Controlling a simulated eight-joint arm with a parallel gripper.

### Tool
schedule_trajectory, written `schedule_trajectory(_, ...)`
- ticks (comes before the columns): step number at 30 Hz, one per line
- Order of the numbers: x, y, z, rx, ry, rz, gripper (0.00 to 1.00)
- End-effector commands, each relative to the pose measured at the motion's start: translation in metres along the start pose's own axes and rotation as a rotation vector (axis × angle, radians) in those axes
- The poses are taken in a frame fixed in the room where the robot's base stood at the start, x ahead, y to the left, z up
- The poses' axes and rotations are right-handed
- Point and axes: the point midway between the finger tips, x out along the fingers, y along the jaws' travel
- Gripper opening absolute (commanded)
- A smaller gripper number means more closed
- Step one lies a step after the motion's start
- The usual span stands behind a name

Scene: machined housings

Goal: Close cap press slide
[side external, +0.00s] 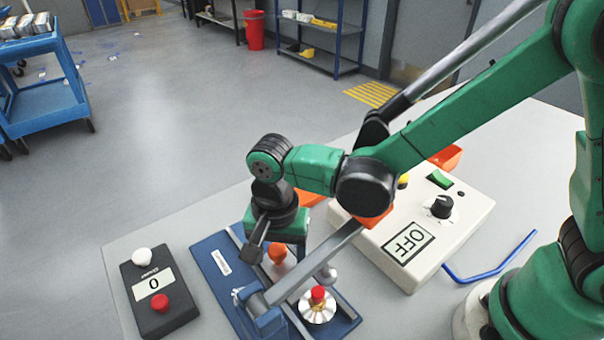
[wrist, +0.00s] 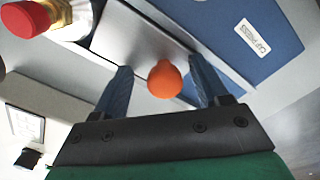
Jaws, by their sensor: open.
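The cap press (side external: 220,282) is a blue base with a label (wrist: 251,38) reading CAP PRESS. A grey lever bar (side external: 318,262) crosses above it. An orange knob (side external: 278,253) stands on its pale slide strip, and it shows in the wrist view (wrist: 165,80). A red-topped metal piece (side external: 318,302) sits at the front right of the press; a red and gold end shows in the wrist view (wrist: 28,18). My gripper (wrist: 160,72) is open, with the orange knob between its two blue fingers. Contact cannot be told. The fingers are partly hidden in the side view.
A dark box with counter (side external: 153,285) and white and red buttons stands left of the press. A cream box (side external: 440,215) with an OFF display and black dial stands right. Orange bins are partly behind my arm.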

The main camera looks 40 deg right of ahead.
Motion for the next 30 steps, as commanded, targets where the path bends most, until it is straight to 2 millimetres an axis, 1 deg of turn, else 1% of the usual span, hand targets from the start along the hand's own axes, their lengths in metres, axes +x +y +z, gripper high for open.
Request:
schedule_trajectory(2,-0.002,0.0,0.0,0.001,0.001,-0.001,0.67)
schedule_trajectory(5,-0.009,0.0,0.0,0.001,0.001,-0.001,0.67)
schedule_trajectory(12,-0.041,0.0,0.0,0.0,0.0,0.0,0.67)
schedule_trajectory(15,-0.051,0.0,0.0,0.0,0.0,0.0,0.67)
schedule_trajectory(19,-0.056,0.0,0.0,0.0,0.0,0.0,0.67)
schedule_trajectory(27,-0.057,0.0,0.0,-0.001,0.0,-0.001,0.67)
schedule_trajectory(30,-0.06,0.004,-0.005,-0.021,0.005,-0.018,0.67)
